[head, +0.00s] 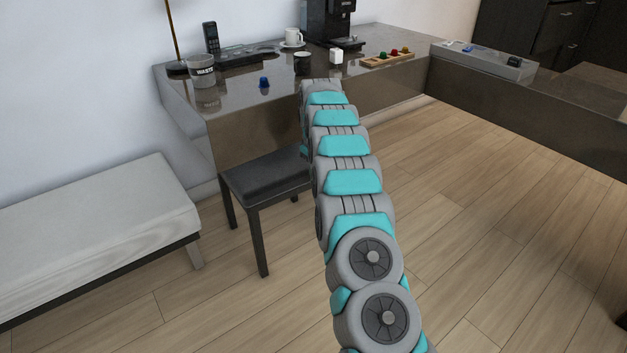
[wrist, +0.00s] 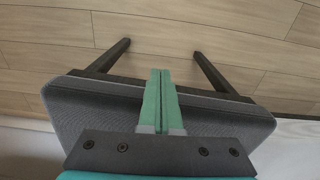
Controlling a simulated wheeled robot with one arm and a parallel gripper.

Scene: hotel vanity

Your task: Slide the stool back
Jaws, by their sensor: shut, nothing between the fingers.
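The stool (head: 262,179) has a dark padded seat and dark straight legs. In the head view it stands at the front of the desk, with part of its seat near the desk front and its right side hidden behind my arm. In the wrist view the stool seat (wrist: 90,105) lies below my gripper, and two of its legs splay out toward the top. My gripper (wrist: 159,75) has green fingers pressed together with nothing between them. The fingers are over the seat edge; I cannot tell whether they touch it. My gripper is hidden in the head view.
The dark glossy desk (head: 235,110) carries a waste cup (head: 204,72), a phone (head: 211,38), a blue item (head: 264,82), a coffee machine (head: 328,22) and a wooden tray (head: 388,59). A pale bench (head: 90,215) stands left of the stool. Wooden floor (head: 500,220) is clear at right.

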